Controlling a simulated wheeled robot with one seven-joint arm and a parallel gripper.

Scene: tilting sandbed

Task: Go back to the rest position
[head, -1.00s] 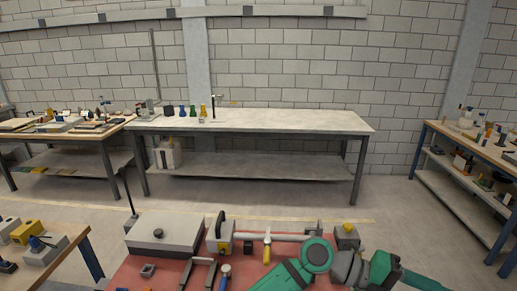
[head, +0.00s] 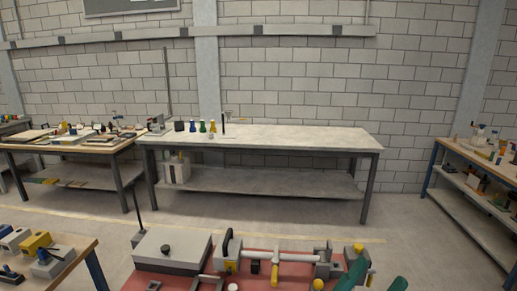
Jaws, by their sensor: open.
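Two green parts of my own arm show at the bottom right edge of the head view, over the red-topped bench (head: 128,284). The rest of the arm is cut off by the lower edge of the picture. My gripper is not in view, so its fingers and anything near them are hidden.
On the red bench are a grey box with a dark knob (head: 172,250), a white bar with a yellow-handled piece (head: 275,272) and clamp-like parts. A side table (head: 85,250) stands at left. Beyond open floor (head: 310,222) is a long workbench (head: 300,139); shelves (head: 455,190) stand right.

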